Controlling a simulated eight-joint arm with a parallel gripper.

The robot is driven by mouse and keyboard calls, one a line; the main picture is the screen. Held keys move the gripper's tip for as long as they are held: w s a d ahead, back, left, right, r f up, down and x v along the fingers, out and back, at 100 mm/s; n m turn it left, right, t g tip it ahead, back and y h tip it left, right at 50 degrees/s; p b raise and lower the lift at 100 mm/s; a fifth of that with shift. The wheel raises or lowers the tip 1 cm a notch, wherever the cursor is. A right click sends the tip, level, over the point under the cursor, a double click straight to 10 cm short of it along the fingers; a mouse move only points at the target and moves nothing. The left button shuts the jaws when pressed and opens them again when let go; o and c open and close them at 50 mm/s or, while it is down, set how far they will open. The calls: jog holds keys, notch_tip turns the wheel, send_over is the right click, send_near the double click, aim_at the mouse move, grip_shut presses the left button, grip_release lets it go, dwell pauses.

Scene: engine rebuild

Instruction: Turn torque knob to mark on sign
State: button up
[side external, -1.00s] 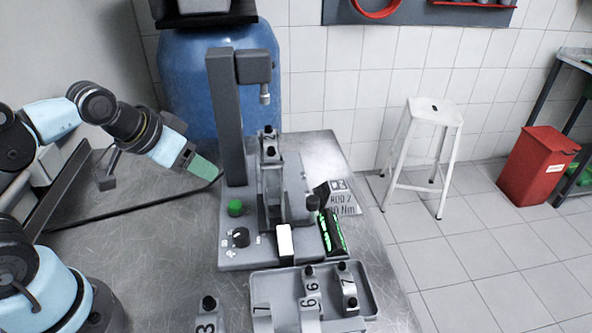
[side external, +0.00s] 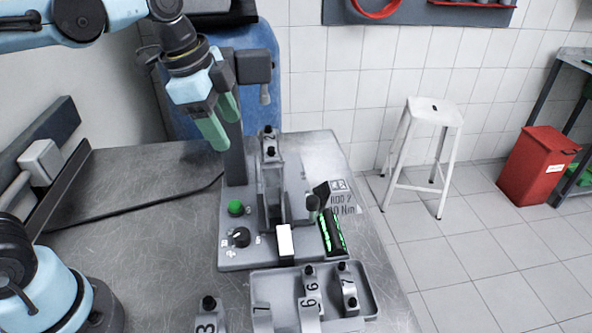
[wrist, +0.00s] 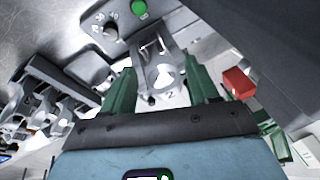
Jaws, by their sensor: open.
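The torque knob (side external: 240,237) is a black dial on the front left of the grey machine base, with small white marks around it that I cannot read. It also shows in the wrist view (wrist: 110,31), at the upper left.
A green button (side external: 236,207) sits just behind the knob. The grey column (side external: 235,165) and the clamped rod (side external: 270,165) stand near it. A lit green display (side external: 333,232) is at the right. A tray (side external: 262,283) with numbered caps lies in front. The table's left is mostly clear.

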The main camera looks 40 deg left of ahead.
jog(key=w+d+r+m+g, duration=0.1)
jog(key=d+m, duration=0.1)
jog(key=m, duration=0.3)
jog(key=w+d+r+m+g, duration=0.2)
jog(key=m, duration=0.3)
jog(key=w+d+r+m+g, duration=0.1)
jog(key=r+m, duration=0.1)
jog(key=m, duration=0.2)
jog(key=shift+w+d+m, duration=0.4)
jog(key=shift+r, duration=0.1)
